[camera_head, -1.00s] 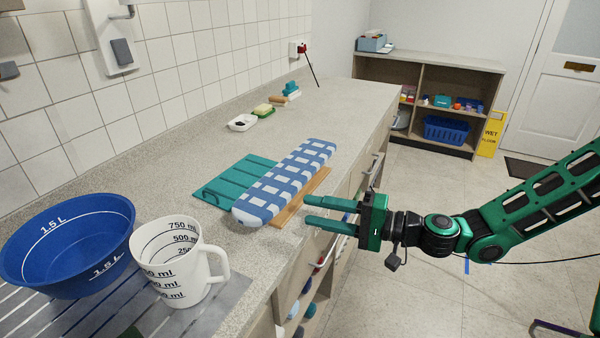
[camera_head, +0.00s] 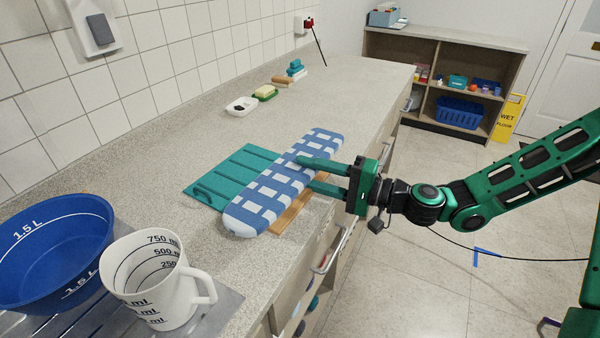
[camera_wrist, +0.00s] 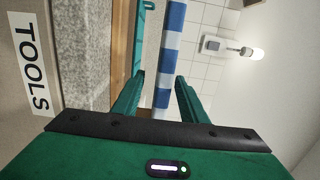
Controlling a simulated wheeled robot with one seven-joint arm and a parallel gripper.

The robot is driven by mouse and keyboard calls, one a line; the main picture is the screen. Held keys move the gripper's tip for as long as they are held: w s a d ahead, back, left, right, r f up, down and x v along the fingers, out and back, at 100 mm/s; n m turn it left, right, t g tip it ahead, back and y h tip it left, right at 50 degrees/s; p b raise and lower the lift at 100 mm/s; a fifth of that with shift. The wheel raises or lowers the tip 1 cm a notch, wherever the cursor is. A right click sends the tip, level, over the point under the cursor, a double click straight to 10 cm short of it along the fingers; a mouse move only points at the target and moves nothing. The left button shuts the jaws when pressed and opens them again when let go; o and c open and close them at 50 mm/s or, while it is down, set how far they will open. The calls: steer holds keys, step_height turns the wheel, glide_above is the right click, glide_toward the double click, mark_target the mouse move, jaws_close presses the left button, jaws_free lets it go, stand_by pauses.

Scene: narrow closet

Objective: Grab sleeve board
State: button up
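The sleeve board (camera_head: 268,200), padded in blue and white check, lies on the counter, over a green ribbed board (camera_head: 225,178) and a wooden piece (camera_head: 290,217). My gripper (camera_head: 303,171) is open at the sleeve board's right long side, with its two fingertips overlapping that side in the head view. In the wrist view the sleeve board (camera_wrist: 171,50) appears as a narrow checked strip between the spread fingers (camera_wrist: 160,76), with gaps beside it. I cannot tell whether a finger touches it.
A blue basin (camera_head: 50,250) and a white measuring jug (camera_head: 155,285) stand at the near left. A white dish (camera_head: 241,106) and brushes (camera_head: 296,69) lie farther back by the tiled wall. The counter beyond the board is clear. Drawer handles (camera_head: 325,255) line the counter front.

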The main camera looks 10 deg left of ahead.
mark_target(281, 164)
steer(key=shift+x, duration=1.25)
steer(key=shift+r+x, duration=0.2)
steer(key=shift+x, duration=2.3)
jaws_close()
